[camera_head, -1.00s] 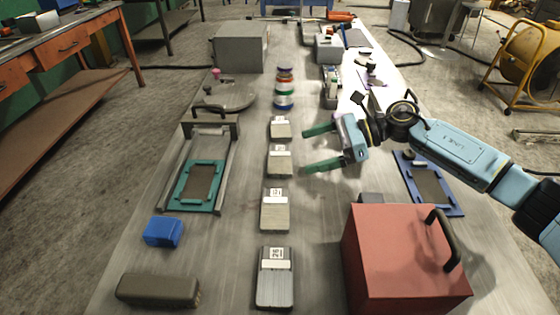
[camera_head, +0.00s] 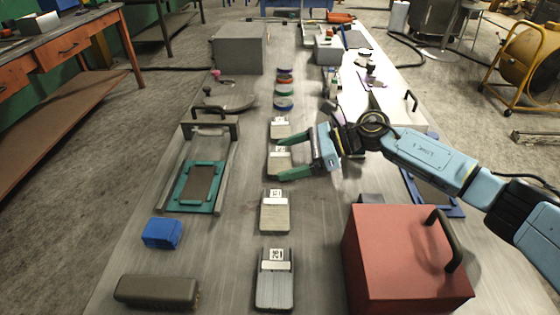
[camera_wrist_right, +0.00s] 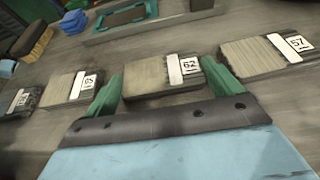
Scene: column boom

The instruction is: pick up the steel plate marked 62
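Steel plates with white number tags lie in a row down the middle of the bench. The plate whose small tag seems to read 62 (camera_head: 279,163) is the second from the far end. My right gripper (camera_head: 290,152) is open at its right side, fingers pointing left. In the right wrist view this plate (camera_wrist_right: 150,80) lies between and just beyond the two green fingertips (camera_wrist_right: 155,85); the fingers do not close on it. Whether they touch it I cannot tell. My left gripper is not in view.
Other tagged plates lie nearer, (camera_head: 274,215) and (camera_head: 273,290), and farther (camera_head: 279,130). A red box with a handle (camera_head: 395,260) stands at the right front. A green-framed fixture (camera_head: 197,187), blue block (camera_head: 161,233) and dark brush (camera_head: 157,292) lie left. Banded cylinders (camera_head: 284,88) stand beyond the row.

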